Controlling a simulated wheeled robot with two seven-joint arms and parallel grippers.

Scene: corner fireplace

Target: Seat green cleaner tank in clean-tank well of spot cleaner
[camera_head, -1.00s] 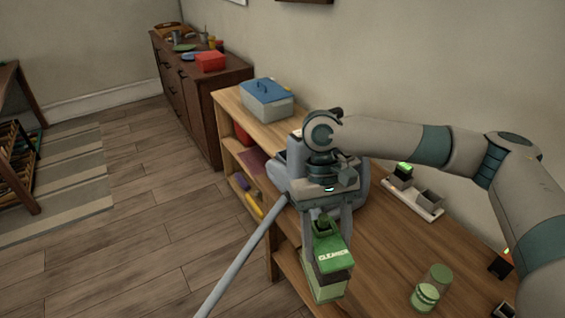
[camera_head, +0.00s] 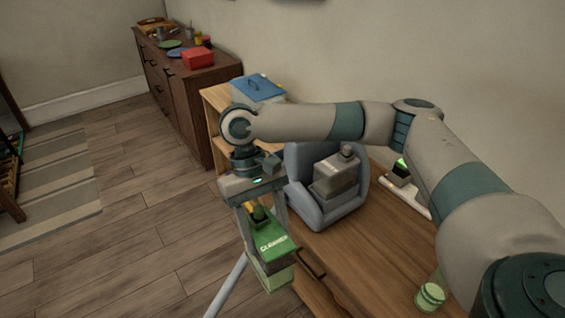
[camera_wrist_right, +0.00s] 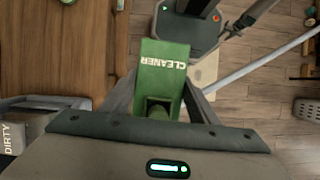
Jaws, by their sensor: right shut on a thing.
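The green cleaner tank (camera_head: 273,250), lettered CLEANER, hangs from my right gripper (camera_head: 258,212). The jaws are shut on its upper end. It is held tilted, in front of the cabinet's front edge. In the right wrist view the tank (camera_wrist_right: 163,85) sits between the fingers of my right gripper (camera_wrist_right: 157,108). The blue-grey spot cleaner (camera_head: 300,200) stands on the wooden cabinet top, to the right of the held tank and apart from it. A grey tank (camera_head: 336,176) sits in it; a tank lettered DIRTY (camera_wrist_right: 14,140) shows in the wrist view. The clean-tank well cannot be made out. My left gripper is out of view.
A light green jar (camera_head: 430,297) stands near the cabinet's right part. A white charger tray (camera_head: 412,196) lies behind, partly covered by my arm. A blue-lidded box (camera_head: 258,88) stands at the far end. The cabinet top (camera_head: 365,258) before the spot cleaner is clear.

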